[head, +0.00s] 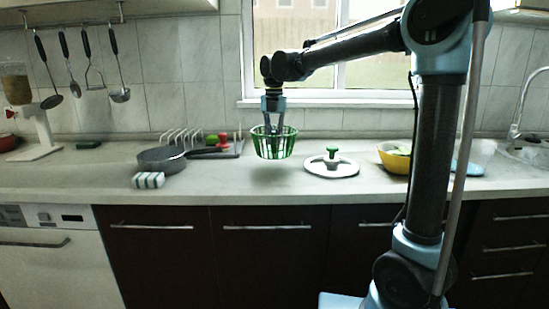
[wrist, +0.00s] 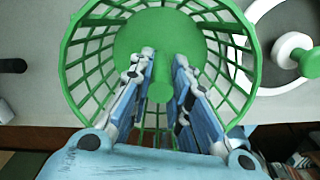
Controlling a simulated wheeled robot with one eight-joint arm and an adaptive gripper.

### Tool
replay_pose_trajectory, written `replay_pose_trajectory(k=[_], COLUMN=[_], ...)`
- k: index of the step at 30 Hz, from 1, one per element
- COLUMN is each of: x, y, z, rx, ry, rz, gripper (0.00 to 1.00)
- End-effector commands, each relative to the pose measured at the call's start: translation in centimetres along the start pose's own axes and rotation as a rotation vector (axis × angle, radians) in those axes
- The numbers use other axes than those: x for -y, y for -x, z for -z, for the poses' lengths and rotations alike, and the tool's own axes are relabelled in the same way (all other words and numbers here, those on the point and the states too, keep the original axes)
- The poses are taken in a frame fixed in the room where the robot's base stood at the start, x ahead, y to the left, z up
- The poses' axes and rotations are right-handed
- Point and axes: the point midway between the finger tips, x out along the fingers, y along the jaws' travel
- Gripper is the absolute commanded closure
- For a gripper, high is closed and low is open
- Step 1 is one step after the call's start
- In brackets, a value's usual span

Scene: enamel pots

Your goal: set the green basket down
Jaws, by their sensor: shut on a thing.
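The green basket (head: 286,146) is a slatted, open-topped bowl shape, held upright over the counter left of the white lid. A shadow lies on the counter below it, with a small gap between. My gripper (head: 273,131) points straight down into the basket. In the wrist view the two blue fingers of my gripper (wrist: 163,72) are inside the basket (wrist: 237,98), closed about a green post in its middle. The post's lower part is hidden between the fingers.
The white lid with a green knob (head: 345,171) lies close on the right, then a yellow bowl (head: 393,165). The counter (head: 235,184) below the basket is clear.

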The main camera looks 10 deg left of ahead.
Motion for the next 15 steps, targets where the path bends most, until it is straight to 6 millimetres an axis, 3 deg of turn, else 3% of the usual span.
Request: replay_pose_trajectory(k=[10, 15], x=[0.0, 0.0], y=[-2.8, -5.2], z=[0.0, 0.0], rx=[0.0, 0.0], ry=[0.0, 0.0], rz=[0.0, 0.0], gripper=[1.0, 1.0])
